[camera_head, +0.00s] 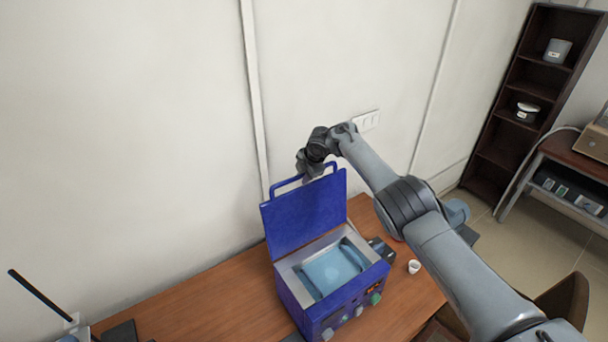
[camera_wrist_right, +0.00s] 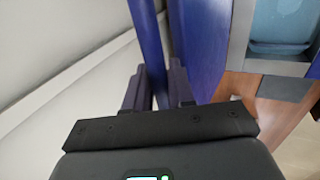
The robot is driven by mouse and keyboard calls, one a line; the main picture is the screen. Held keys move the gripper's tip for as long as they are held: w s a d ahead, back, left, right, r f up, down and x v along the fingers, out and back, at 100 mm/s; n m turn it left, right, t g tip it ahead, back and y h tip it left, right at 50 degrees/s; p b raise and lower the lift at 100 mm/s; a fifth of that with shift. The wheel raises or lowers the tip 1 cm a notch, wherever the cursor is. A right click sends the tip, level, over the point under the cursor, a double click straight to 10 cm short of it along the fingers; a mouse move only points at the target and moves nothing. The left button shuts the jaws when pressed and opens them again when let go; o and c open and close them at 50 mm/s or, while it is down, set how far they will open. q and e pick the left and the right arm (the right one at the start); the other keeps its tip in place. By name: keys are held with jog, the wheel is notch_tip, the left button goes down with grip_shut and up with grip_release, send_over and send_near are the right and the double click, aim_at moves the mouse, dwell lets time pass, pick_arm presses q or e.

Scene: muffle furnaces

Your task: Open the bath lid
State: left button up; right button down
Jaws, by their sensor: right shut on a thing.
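The blue bath (camera_head: 338,305) stands on the wooden table in the head view, with knobs on its front. Its blue lid (camera_head: 300,215) is raised and stands nearly upright at the back, so the pale blue inside (camera_head: 332,268) shows. The lid's blue loop handle (camera_head: 287,183) is at its top edge. My right gripper (camera_head: 310,172) is at the handle. In the right wrist view, my right gripper (camera_wrist_right: 155,88) is shut on the blue handle bar (camera_wrist_right: 149,45), with the lid (camera_wrist_right: 203,45) just right of it. My left gripper is not in view.
The white wall (camera_head: 150,120) is close behind the lid. A small white cup (camera_head: 414,267) stands on the table (camera_head: 215,305) right of the bath. A dark shelf (camera_head: 510,135) stands at the far right. The table left of the bath is mostly clear.

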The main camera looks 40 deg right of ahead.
jog(key=c, duration=1.1)
grip_release()
jog(key=shift+r, duration=0.1)
jog(key=shift+v, duration=0.9)
jog(key=b+v, duration=0.1)
jog(key=v, duration=0.8)
